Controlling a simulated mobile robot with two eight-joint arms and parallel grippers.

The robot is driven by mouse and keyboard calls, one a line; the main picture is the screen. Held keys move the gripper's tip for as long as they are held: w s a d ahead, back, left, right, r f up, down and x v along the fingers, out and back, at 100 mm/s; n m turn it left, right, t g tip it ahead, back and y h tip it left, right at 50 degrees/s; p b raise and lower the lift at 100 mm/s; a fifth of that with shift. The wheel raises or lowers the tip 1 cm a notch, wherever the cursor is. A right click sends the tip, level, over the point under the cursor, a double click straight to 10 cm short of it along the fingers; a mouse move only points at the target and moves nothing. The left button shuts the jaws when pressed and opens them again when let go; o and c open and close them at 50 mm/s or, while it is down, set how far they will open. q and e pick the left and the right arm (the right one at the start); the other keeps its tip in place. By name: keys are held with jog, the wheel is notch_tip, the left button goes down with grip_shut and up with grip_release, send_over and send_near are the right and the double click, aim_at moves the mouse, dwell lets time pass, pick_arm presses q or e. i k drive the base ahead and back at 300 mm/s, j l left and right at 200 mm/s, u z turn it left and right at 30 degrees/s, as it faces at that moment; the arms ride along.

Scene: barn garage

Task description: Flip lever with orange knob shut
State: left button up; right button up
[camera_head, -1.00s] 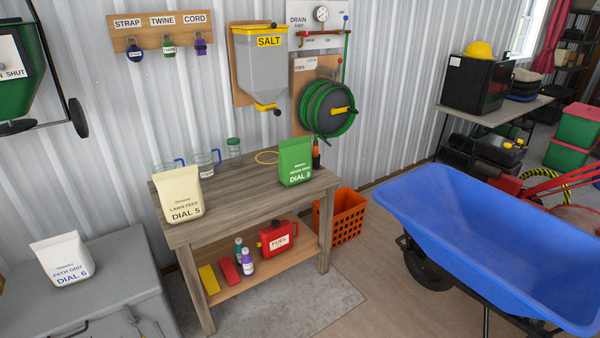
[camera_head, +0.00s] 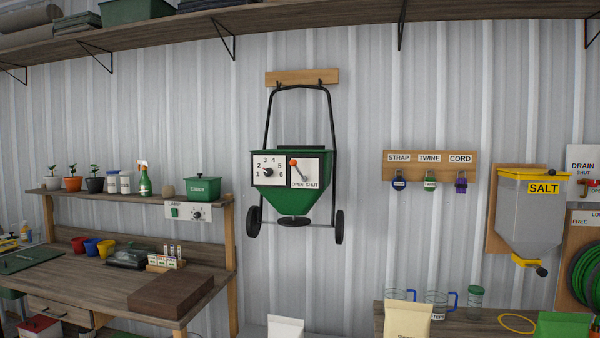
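The lever with the orange knob (camera_head: 293,162) sits on a white plate (camera_head: 314,171) on the front of a green spreader (camera_head: 318,207). The plate reads OPEN at lower left and SHUT at lower right. The knob is at the upper left of the plate, and the lever runs from it down to the right. The spreader hangs by its black handle from a wooden wall board. A numbered dial (camera_head: 268,172) is on a second white plate to the left. Neither of my grippers shows in the head view.
A workbench (camera_head: 60,285) with pots and a brown block stands at left. Bags stand at the bottom, including a cream bag (camera_head: 408,319). A salt hopper (camera_head: 529,222) and a hook board (camera_head: 430,158) are on the wall at right. A shelf (camera_head: 300,22) runs along the top.

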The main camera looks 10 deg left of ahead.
aim_at(294, 162)
jog(key=i+j, duration=0.55)
jog(key=i, duration=0.2)
jog(key=i+j, duration=0.55)
jog(key=i, duration=0.15)
jog(key=i+j, duration=0.6)
jog(key=i, duration=0.15)
